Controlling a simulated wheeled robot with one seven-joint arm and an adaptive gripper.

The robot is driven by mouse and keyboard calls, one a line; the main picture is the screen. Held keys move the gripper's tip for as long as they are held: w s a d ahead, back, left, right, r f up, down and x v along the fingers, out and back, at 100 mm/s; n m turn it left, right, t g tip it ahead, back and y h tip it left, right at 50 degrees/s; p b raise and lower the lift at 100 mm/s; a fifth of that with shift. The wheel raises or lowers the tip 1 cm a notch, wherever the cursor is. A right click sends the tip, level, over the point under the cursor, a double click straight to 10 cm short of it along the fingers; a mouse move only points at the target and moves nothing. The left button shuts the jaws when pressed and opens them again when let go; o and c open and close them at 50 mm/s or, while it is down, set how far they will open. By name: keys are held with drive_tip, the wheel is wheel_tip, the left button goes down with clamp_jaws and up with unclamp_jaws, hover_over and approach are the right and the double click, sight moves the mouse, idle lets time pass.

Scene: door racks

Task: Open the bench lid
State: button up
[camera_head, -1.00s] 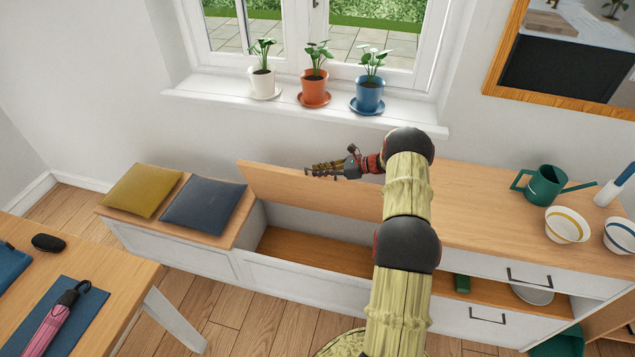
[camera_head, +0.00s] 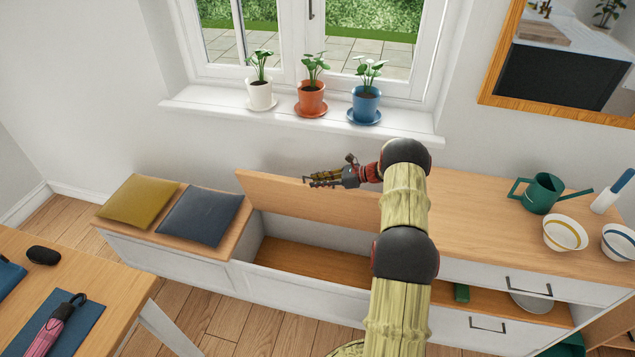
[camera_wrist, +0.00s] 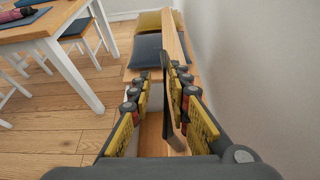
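The bench lid (camera_head: 300,195) is a light wood panel, raised and standing steeply at the back of the bench. The bench's box (camera_head: 310,262) below it is open and looks empty on its wood floor. My gripper (camera_head: 318,180) is at the lid's upper edge, in front of the wall. In the wrist view the lid (camera_wrist: 170,35) shows nearly edge-on, running between and behind my fingers (camera_wrist: 160,88), closer to the right one. The fingers are apart. Whether they touch the lid is unclear.
Yellow (camera_head: 140,201) and blue (camera_head: 200,216) cushions lie on the bench's left seat. Potted plants stand on the windowsill (camera_head: 200,105) above. A cabinet top (camera_head: 480,215) with a watering can (camera_head: 545,190) and bowls is at right. A table (camera_head: 105,275) is front left.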

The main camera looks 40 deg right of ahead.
drive_tip(key=v, duration=1.2)
drive_tip(key=shift+f, duration=0.1)
drive_tip(key=shift+w+d+f, duration=0.1)
drive_tip(key=s+a+f+n+g, duration=0.5)
drive_tip(key=s+a+n, duration=0.15)
drive_tip(key=s, duration=0.35)
drive_tip(key=s+a+r+n+h, duration=0.2)
drive_tip(key=s+a+r+n, duration=0.5)
drive_tip(key=a+r, duration=0.4)
drive_tip(key=s+a+r+n+h, duration=0.3)
drive_tip(key=s+a+r+n, duration=0.4)
drive_tip(key=a+r, duration=0.5)
drive_tip(key=s+a+r+n+h, duration=0.3)
drive_tip(key=s+a+r+n, duration=0.4)
drive_tip(key=a+r, duration=0.4)
drive_tip(key=a+n, duration=0.1)
drive_tip(key=a, duration=0.3)
drive_tip(key=shift+s+a+r, duration=0.2)
drive_tip(key=shift+a+r, duration=0.1)
drive_tip(key=shift+a, duration=0.05)
